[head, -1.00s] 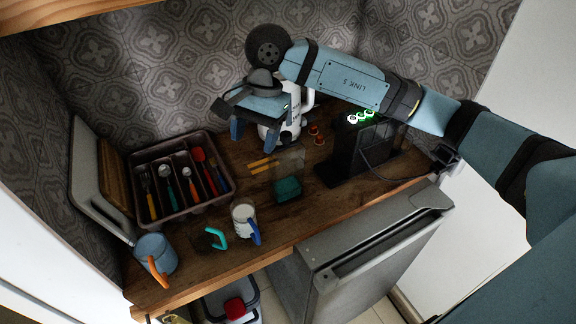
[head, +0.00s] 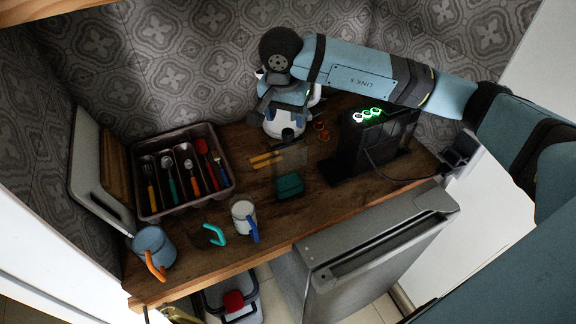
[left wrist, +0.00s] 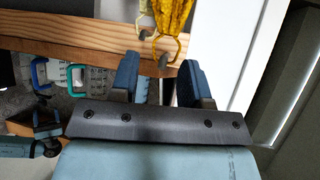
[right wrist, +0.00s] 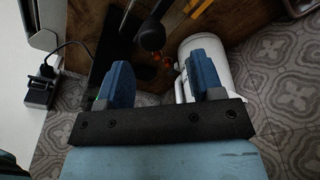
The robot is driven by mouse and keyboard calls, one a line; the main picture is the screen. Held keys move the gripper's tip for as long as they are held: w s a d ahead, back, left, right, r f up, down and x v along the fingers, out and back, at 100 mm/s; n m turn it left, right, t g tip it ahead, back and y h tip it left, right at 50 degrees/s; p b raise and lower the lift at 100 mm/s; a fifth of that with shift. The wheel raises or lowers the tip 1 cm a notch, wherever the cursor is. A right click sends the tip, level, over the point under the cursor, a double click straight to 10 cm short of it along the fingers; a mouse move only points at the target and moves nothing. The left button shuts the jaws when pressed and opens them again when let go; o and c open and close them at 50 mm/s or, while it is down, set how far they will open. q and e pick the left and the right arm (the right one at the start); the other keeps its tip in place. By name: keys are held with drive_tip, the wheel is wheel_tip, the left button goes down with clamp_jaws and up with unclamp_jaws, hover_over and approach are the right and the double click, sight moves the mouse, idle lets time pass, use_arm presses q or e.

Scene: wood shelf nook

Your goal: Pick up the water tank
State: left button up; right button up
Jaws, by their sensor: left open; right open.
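No part is plainly marked as the water tank. The black machine (head: 365,145) with green-lit buttons stands at the counter's right; a see-through tank on it cannot be made out. My right gripper (head: 281,112) is open and empty, left of that machine, in front of and above the white kettle (head: 285,128), partly hiding it. In the right wrist view the open fingers (right wrist: 162,78) have the kettle (right wrist: 212,58) behind the right finger and the black machine (right wrist: 108,48) beyond the left. My left gripper (left wrist: 158,78) is open and empty, below the counter edge.
A cutlery tray (head: 228,178), a white mug (head: 242,218), a blue mug (head: 152,245) and a green sponge (head: 290,186) by a faint clear panel crowd the counter. A grey appliance door (head: 375,245) stands open in front. A yellow cloth (left wrist: 172,18) hangs near my left gripper.

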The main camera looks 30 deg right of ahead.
sight(288, 132)
drive_tip(key=f+p, duration=0.1)
drive_tip(key=f, duration=0.1)
drive_tip(key=s+f, duration=0.1)
drive_tip(key=f, duration=0.1)
drive_tip(key=shift+f+p, duration=0.15)
drive_tip(key=shift+p, duration=0.2)
drive_tip(key=shift+w+f, duration=0.1)
drive_tip(key=shift+f, duration=0.4)
clamp_jaws()
